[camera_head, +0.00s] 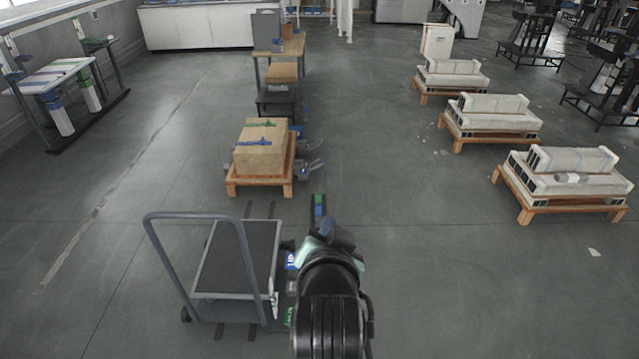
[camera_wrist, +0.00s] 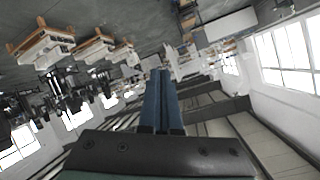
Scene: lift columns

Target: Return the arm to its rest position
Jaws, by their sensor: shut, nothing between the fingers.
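My arm reaches forward from the bottom middle of the head view, beside the flat cart. My gripper (camera_head: 319,203) shows at its far end in the head view, seen from behind and above the floor. In the wrist view my gripper (camera_wrist: 160,75) has its two blue fingers pressed together, with nothing between them. The wrist view shows the room upside down, with the floor at the top.
A cart (camera_head: 237,250) with a grey handle stands just left of my arm. A box (camera_head: 261,150) on an orange pallet stands ahead. Pallets with lift columns (camera_head: 572,180) line the right. The floor (camera_head: 440,270) to the right of my arm is clear.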

